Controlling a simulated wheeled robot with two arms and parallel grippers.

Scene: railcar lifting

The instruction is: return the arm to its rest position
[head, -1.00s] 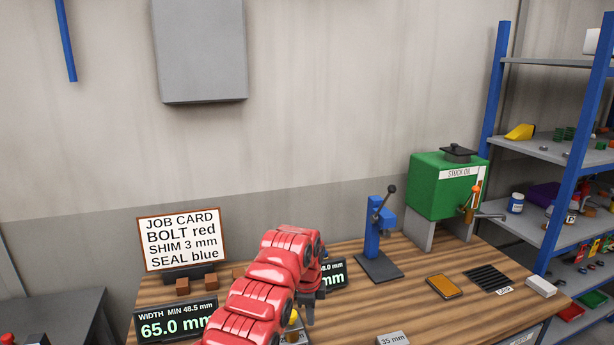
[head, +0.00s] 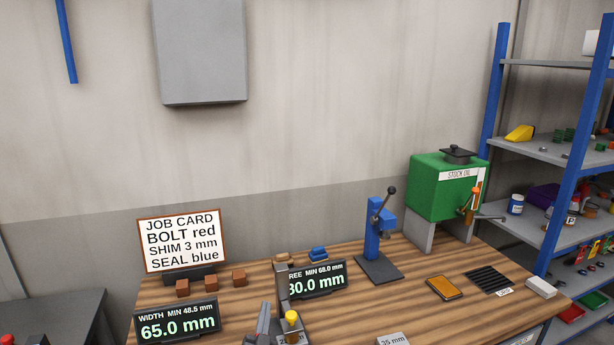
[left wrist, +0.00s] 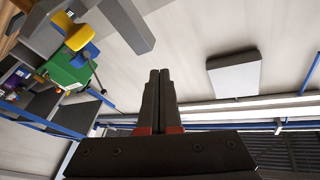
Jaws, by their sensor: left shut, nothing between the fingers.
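My left gripper (left wrist: 160,76) shows in the left wrist view with its two dark fingers together and nothing between them. It points up toward the wall and is clear of the bench. In the head view no red arm link covers the bench, and I cannot make out the left gripper there with certainty. My right gripper is in neither view.
The wooden bench (head: 340,314) holds a job card (head: 183,240), two number displays, a gauge with a yellow knob (head: 291,318), brown blocks (head: 238,278), a blue press (head: 378,235) and a green oil tank (head: 446,190). A blue-posted shelf (head: 561,150) stands at the right. A grey box (head: 199,50) hangs on the wall.

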